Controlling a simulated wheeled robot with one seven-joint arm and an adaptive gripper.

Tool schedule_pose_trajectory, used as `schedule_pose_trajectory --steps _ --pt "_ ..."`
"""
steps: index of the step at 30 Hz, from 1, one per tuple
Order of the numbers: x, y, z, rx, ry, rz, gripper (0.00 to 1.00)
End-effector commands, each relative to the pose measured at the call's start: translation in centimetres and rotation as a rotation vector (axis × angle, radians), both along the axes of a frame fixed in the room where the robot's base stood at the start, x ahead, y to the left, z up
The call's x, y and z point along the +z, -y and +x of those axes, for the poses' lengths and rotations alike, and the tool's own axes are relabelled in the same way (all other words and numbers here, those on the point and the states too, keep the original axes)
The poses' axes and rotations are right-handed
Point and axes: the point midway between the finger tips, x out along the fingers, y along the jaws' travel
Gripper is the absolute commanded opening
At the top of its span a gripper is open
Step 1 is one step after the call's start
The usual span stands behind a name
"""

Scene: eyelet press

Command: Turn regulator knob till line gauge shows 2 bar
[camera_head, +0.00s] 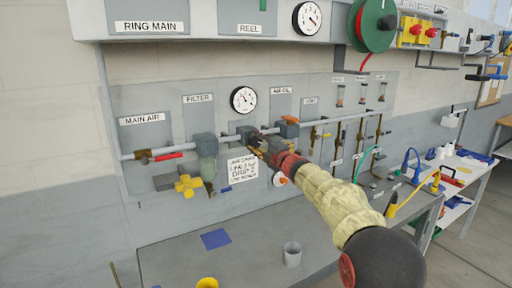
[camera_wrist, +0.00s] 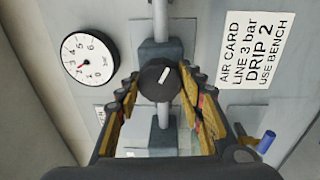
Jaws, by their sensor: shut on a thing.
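The regulator knob (camera_wrist: 158,82) is round and black with a white mark, in the middle of the wrist view on a grey block of the pipe. My gripper (camera_wrist: 163,90) has a finger on either side of it and is shut on it. The line gauge (camera_wrist: 91,54) is a white dial left of the knob; its small reddish needle points to the lower left, and I cannot read its value surely. In the head view the gauge (camera_head: 243,99) hangs above the pipe, and my gripper (camera_head: 268,148) covers the knob.
A card (camera_wrist: 257,48) beside the knob reads "LINE 3 bar". A blue-handled part (camera_wrist: 266,142) is at lower right. In the head view, a filter (camera_head: 205,145) with a yellow handle (camera_head: 188,185) is left, and a cup (camera_head: 292,254) stands on the bench (camera_head: 250,262).

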Motion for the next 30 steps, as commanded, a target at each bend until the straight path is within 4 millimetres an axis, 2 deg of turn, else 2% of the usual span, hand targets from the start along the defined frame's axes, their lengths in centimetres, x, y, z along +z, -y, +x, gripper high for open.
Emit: schedule_pose_trajectory --steps 15,30 --pt "-0.22 0.05 0.02 0.000 0.209 -0.309 0.13" --pt "-0.19 0.01 0.03 0.001 0.259 -0.385 0.13"
